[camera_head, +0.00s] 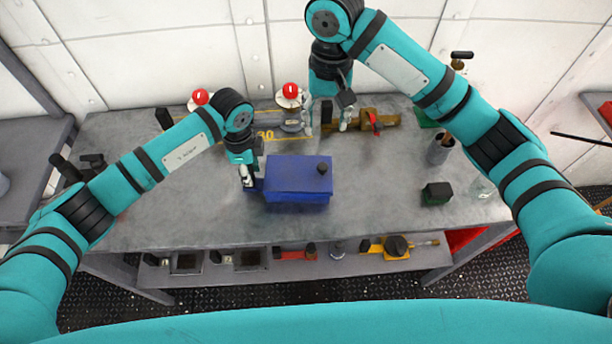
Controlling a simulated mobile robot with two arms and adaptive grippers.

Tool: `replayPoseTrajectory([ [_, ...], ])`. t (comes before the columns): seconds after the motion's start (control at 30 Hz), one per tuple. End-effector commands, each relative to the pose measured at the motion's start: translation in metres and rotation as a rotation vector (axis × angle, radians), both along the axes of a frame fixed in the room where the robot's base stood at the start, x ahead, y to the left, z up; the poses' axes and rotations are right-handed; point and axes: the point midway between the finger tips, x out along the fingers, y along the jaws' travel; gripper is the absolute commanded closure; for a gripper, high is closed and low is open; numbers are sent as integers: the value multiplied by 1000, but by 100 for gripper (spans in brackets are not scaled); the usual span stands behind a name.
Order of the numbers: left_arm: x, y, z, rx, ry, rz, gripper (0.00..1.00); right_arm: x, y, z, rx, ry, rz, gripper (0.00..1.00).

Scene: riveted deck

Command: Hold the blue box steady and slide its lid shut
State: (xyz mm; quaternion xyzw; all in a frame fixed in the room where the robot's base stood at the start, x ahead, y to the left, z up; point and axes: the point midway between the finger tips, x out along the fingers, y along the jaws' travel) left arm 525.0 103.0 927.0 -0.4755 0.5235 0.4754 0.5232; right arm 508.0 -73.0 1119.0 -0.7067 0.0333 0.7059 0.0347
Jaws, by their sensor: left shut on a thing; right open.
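The blue box (297,197) stands on the grey workbench, a little left of its middle. Its lid (290,173) is blue and flat, with a dark round knob (322,168) near the right end. From this view I cannot tell how far the lid covers the box. My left gripper (248,184) is at the left end of the box, pointing down, and is shut on the box there. My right gripper (328,127) is open and empty above the back of the bench, behind the box and apart from it.
Two red-topped items (290,91) stand along the back, near a brown tool with a red part (375,122). A dark cup (439,150) and a black-green block (436,193) stand at the right. A lower shelf (340,262) holds several items.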

Motion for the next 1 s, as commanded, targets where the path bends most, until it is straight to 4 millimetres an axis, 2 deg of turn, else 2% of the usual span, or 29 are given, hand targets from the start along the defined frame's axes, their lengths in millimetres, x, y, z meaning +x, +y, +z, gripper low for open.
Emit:
replayPoseTrajectory([
  [0.13, 0, 1, 0, 1, -1, 1, 100, 0, 0, 7, -1, 0, 1, 51],
  [0.47, 0, 1, 0, 2, -1, 1, 100, 0, 0, 7, -1, 1, 0, 51],
  [0.5, 0, 1, 0, 2, -1, 1, 66, 0, 0, 7, -1, 1, 0, 51],
  [0.67, 0, 1, 0, 1, 0, 1, 45, 0, 0, 7, -1, 1, 0, 51],
  [1.0, 1, 0, 4, 1, -1, 0, 44, 0, 0, 7, -1, 1, 0, 51],
])
